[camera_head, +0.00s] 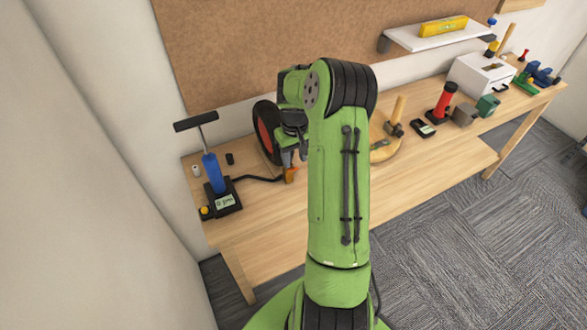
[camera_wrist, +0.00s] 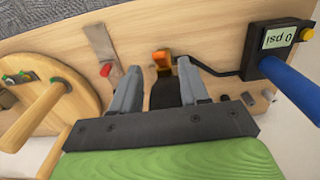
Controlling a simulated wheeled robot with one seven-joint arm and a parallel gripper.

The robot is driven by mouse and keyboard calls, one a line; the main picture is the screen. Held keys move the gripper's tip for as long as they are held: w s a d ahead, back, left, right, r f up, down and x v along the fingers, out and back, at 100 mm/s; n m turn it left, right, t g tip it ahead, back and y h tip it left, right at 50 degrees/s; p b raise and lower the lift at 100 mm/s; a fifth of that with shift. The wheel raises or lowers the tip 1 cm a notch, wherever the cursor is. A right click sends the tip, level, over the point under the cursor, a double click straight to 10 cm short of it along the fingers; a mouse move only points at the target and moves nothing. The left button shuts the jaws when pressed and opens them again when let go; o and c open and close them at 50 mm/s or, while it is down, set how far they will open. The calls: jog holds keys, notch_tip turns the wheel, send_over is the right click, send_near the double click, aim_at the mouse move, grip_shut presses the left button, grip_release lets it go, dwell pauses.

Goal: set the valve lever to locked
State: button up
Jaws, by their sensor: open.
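The orange valve lever (camera_wrist: 162,60) sits at the end of a black hose, on a dark body (camera_wrist: 165,93). In the wrist view it lies between my two fingers, nearer the right one. In the head view the orange piece (camera_head: 290,174) shows just below my gripper (camera_head: 294,153), in front of the wheel. My gripper (camera_wrist: 158,68) is open, with a finger on either side of the lever. I cannot tell whether either finger touches it. The blue floor pump (camera_head: 214,172) stands at the left end of the bench; its display (camera_wrist: 277,38) reads 0 psi.
A black wheel with a red hub (camera_head: 264,132) stands behind my gripper. A red-tipped grey strip (camera_wrist: 100,45) lies near the fingers. The bench front (camera_head: 262,220) is clear.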

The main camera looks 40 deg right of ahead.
aim_at(295, 168)
notch_tip(295, 168, down, 5)
jog(key=shift+f, duration=0.1)
jog(key=shift+c, duration=0.3)
grip_shut()
